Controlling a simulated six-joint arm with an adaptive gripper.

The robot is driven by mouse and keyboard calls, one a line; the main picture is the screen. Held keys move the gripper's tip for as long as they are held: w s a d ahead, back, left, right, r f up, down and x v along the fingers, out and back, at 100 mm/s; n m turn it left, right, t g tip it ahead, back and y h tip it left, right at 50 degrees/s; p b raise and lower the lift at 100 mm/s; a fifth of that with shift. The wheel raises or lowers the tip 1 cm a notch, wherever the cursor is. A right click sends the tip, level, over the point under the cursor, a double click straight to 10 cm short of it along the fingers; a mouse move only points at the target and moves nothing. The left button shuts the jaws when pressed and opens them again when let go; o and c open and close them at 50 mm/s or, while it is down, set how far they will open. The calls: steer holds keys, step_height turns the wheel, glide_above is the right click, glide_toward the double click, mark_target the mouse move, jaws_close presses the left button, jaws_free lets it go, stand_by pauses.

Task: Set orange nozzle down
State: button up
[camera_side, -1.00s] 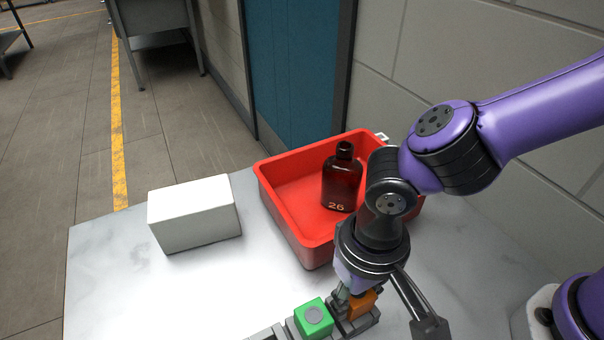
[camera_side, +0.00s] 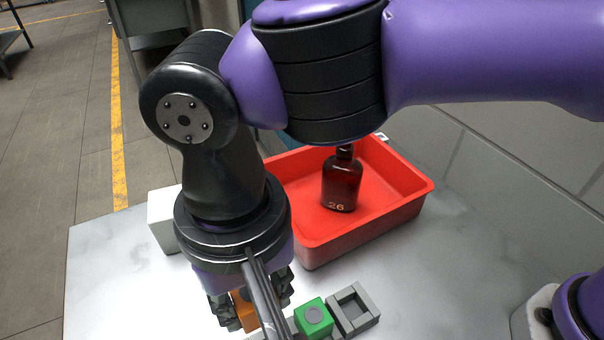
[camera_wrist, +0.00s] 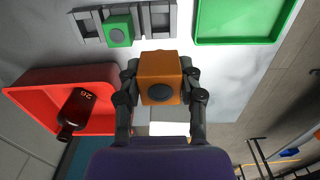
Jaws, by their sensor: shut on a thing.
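The orange nozzle (camera_wrist: 160,66) is a small orange block with a dark round face, held between the two fingers of my gripper (camera_wrist: 160,82) in the wrist view. In the side view my gripper (camera_side: 247,305) points down at the lower middle, and the orange nozzle (camera_side: 240,310) is partly hidden by its fingers. The nozzle is left of the grey rack (camera_side: 366,318). The rack's right end slot is empty there. A green nozzle (camera_side: 313,318) sits in the rack beside that slot; it also shows in the wrist view (camera_wrist: 118,31).
A red bin (camera_side: 411,205) holds an amber bottle (camera_side: 341,185) marked 26, standing upright. A white box (camera_side: 160,222) is partly hidden behind my arm. A green tray (camera_wrist: 240,41) shows top right in the wrist view. The pale table between is largely clear.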

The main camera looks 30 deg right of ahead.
steer(key=shift+w+a+f, duration=0.1)
steer(key=shift+a+f, duration=0.1)
steer(key=shift+a, duration=0.2)
steer(key=w+f, duration=0.2)
steer(key=w, duration=0.1)
steer(key=w+d+f, duration=0.1)
steer(key=w+f, duration=0.1)
steer(key=w, duration=0.2)
steer(key=w+d+f, duration=0.1)
steer(key=w+f, duration=0.1)
steer(key=w, duration=0.1)
steer(key=shift+w+d+f, duration=0.1)
steer(key=shift+w+f, duration=0.25)
steer(key=shift+w, duration=0.05)
steer(key=shift+w+f, duration=0.15)
steer(key=shift+f, duration=1.9)
steer(key=o, duration=1)
steer(key=shift+f, duration=0.15)
steer(key=shift+o, duration=0.2)
